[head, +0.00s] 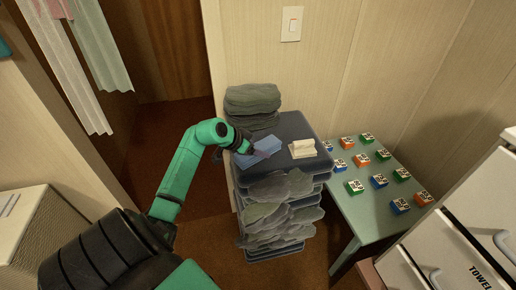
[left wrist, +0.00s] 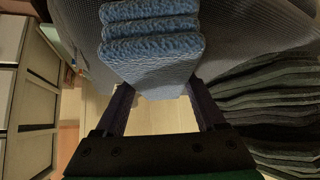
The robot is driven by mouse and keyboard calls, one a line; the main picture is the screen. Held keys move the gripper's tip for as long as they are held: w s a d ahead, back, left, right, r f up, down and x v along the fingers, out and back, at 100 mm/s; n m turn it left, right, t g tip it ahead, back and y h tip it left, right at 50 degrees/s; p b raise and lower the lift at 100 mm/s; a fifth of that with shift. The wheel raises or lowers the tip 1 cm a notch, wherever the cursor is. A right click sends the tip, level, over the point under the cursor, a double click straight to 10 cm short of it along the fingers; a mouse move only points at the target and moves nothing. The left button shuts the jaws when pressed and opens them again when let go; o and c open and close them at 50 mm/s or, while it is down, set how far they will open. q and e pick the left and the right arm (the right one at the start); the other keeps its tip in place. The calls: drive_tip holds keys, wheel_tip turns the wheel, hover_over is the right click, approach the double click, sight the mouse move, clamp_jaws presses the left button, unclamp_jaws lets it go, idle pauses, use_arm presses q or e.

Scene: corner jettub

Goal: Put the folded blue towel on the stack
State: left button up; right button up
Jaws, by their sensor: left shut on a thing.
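The folded blue towel (head: 262,150) is at the left front edge of the dark blue-grey top (head: 290,124) of a tall layered rack. My left gripper (head: 243,146) is shut on it from the left. In the left wrist view, the towel's textured folds (left wrist: 150,45) show between and beyond the left gripper's fingers (left wrist: 163,105). I cannot tell whether the towel touches the top or hangs just above it. A stack of folded grey-green towels (head: 253,102) stands behind; dark folded layers also show at the right of the wrist view (left wrist: 268,105). My right gripper is not in view.
A folded cream towel (head: 302,148) lies on the top, right of the blue one. Grey cloths (head: 275,200) bulge from the levels below. A green table (head: 365,205) with several small coloured boxes stands right. White drawers (head: 465,255) are at lower right; cloths (head: 95,50) hang upper left.

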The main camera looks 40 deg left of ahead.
use_arm(q)
drive_tip(key=shift+f, duration=0.2)
drive_tip(key=o, duration=1.6)
drive_tip(key=v, duration=1.4)
drive_tip(key=shift+s+r, duration=0.2)
